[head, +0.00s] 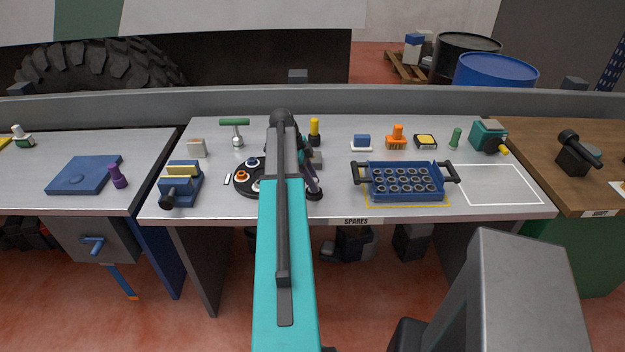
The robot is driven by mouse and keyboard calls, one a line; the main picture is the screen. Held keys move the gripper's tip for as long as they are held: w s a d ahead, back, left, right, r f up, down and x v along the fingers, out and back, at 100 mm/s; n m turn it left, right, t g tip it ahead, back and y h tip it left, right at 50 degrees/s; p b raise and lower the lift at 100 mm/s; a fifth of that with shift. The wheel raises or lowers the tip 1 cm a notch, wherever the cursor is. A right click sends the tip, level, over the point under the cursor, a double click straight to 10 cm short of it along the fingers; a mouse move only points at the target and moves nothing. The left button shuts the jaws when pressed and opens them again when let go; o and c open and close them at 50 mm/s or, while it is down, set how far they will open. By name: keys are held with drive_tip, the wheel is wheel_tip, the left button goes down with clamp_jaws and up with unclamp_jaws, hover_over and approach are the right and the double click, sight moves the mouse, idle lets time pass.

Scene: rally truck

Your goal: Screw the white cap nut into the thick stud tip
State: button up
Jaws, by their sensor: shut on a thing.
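A round black tray (238,185) lies on the metal bench, left of my arm. An orange ringed part (242,176) and small whitish parts (255,187) sit on it; I cannot tell which is the white cap nut. My teal and dark arm reaches over the bench and covers the tray's right side. My gripper (313,184) shows only in part, as dark pieces just right of the arm, low over the bench. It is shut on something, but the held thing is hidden. I cannot make out the thick stud tip.
A blue crate (405,195) with several round sockets stands right of my arm. A blue and yellow vise-like block (181,186) stands at the left. A yellow-topped part (314,130) stands behind my gripper. The white-outlined area (500,185) at the right is clear.

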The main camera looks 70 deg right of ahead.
drive_tip(key=shift+d+r, duration=0.1)
drive_tip(key=shift+d, duration=0.2)
drive_tip(key=shift+s+m, duration=0.1)
drive_tip(key=shift+m, duration=0.7)
drive_tip(key=shift+y+b, duration=0.3)
drive_tip(key=shift+m, duration=0.5)
drive_tip(key=shift+a+m+y, duration=0.1)
drive_tip(key=shift+m+y, duration=0.2)
drive_tip(key=shift+m, duration=0.1)
drive_tip(key=o, duration=0.9)
drive_tip(key=shift+a+b, duration=0.15)
drive_tip(key=shift+b, duration=0.15)
